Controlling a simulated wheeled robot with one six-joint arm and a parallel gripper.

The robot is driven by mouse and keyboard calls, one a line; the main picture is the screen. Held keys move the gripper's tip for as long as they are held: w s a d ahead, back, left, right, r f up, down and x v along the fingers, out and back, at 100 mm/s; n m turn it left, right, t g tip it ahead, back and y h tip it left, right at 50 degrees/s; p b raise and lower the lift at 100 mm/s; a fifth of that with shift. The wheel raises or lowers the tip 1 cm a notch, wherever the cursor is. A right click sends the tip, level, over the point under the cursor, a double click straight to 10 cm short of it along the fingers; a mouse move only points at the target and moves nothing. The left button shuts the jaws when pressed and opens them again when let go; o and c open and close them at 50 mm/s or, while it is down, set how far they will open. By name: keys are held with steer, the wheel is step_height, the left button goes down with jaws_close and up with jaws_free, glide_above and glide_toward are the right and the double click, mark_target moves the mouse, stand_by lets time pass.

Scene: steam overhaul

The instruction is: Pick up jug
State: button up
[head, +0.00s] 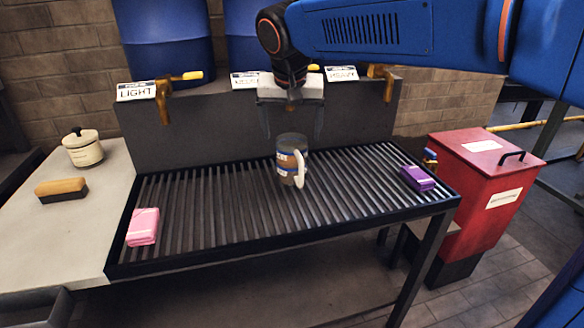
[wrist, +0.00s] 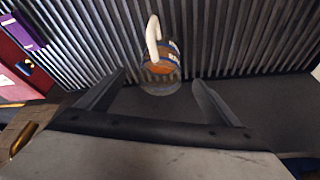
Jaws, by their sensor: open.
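The jug (head: 288,160) is a clear vessel with a pale handle on its right side, a label with orange and blue bands, and brownish contents. It stands upright on the slatted rack, near its middle. It also shows in the wrist view (wrist: 163,66), with the white handle toward the top of the picture. My gripper (head: 293,136) is open and empty. In the wrist view its two fingers (wrist: 160,78) point toward the jug, one on each side, and the jug's near end lies just beyond or between the tips. I cannot tell if they touch it.
Behind the rack (head: 220,237) are blue barrels (head: 163,40) with brass taps and signs reading "LIGHT" and "HEAVY". A pink block (head: 143,227) and a purple block (head: 418,178) lie on the rack. A lidded pot (head: 83,150) and brush (head: 61,190) are left; a red bin (head: 482,185) stands right.

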mark_target(291, 156)
steer(key=x, duration=1.1)
steer(key=shift+s+a, duration=0.15)
steer(key=c, duration=1.6)
steer(key=shift+r, duration=0.15)
